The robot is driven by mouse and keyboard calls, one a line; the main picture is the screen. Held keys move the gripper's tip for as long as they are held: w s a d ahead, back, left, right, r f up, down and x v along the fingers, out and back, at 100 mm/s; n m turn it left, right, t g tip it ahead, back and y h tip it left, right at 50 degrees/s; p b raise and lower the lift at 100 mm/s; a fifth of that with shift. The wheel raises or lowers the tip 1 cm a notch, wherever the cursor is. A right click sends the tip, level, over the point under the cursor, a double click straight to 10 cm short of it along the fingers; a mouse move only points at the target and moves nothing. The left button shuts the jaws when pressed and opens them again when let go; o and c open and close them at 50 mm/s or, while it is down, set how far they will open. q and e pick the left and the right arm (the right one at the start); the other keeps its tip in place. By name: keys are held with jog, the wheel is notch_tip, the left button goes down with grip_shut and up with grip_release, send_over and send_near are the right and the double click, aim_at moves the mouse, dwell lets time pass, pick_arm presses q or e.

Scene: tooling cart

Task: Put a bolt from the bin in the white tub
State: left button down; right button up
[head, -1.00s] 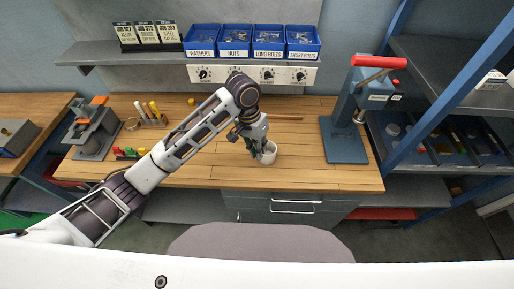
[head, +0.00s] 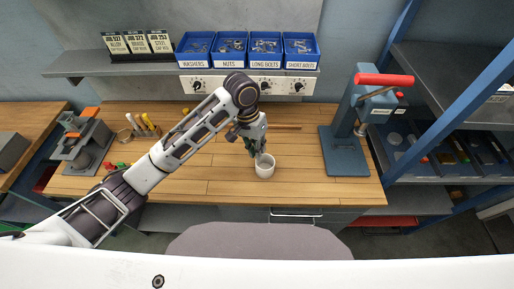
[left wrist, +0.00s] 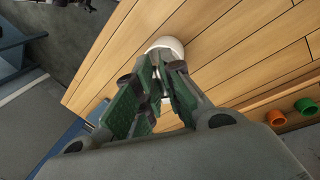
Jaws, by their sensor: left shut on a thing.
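The white tub (head: 265,172) stands upright on the wooden bench, near its front edge. It also shows in the left wrist view (left wrist: 170,44), partly hidden behind my fingers. My left gripper (head: 257,152) points down at the tub's back left rim, its fingertips close to the opening; I cannot tell if they touch it. In the left wrist view, the gripper (left wrist: 166,82) is shut on a bolt, which the fingers hide. The bin of long bolts (head: 265,64) and the bin of short bolts (head: 300,65) stand on the shelf behind. My right gripper is out of view.
A blue press (head: 345,158) with a red handle stands right of the tub. Bins of washers (head: 194,64) and nuts (head: 230,64) share the shelf (head: 110,66). Screwdrivers (head: 148,125) and a vise-like tool (head: 82,140) stand at left. The bench around the tub is clear.

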pick_arm(q)
jog(key=shift+f, duration=0.15)
jog(key=shift+f+b, duration=1.05)
jog(key=shift+f, duration=0.55)
jog(key=shift+f+b, duration=1.25)
jog(key=shift+b, duration=0.35)
jog(key=c, duration=1.5)
grip_release()
jog(key=shift+o, duration=0.2)
